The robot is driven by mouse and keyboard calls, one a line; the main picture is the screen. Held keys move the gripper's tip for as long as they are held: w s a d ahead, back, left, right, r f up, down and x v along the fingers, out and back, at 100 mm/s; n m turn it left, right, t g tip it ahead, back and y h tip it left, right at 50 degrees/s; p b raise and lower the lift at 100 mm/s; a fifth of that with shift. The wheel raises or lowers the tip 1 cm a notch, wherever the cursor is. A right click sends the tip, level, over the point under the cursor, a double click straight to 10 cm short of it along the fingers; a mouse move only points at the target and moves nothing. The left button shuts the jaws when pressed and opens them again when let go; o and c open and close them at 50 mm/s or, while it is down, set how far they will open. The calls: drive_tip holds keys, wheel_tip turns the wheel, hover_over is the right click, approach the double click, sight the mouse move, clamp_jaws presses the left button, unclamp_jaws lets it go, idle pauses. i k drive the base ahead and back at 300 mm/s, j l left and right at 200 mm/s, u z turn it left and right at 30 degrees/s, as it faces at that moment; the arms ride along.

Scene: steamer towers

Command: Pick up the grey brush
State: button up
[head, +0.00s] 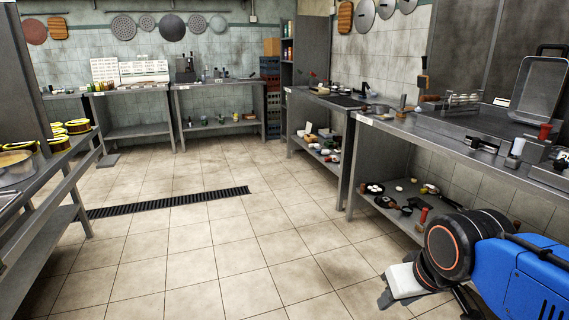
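I cannot pick out the grey brush with certainty in the head view; many items on the counters and shelves are too small to tell. My gripper (386,290) shows at the lower right, at the end of my blue and black arm. It is over the tiled floor, in front of the right counter and apart from it. Its fingers are seen from behind and partly hidden, so I cannot tell whether they are open or shut.
The right counter (455,146) holds a metal tray (540,86) and small tools; its lower shelf carries pans. Another counter (325,103) stands beyond it. Back tables (140,91) line the far wall. A left rack (75,150) holds yellow tins. The floor (215,235) between is clear.

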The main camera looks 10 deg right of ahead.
sight(401, 113)
drive_tip(key=i, duration=1.7)
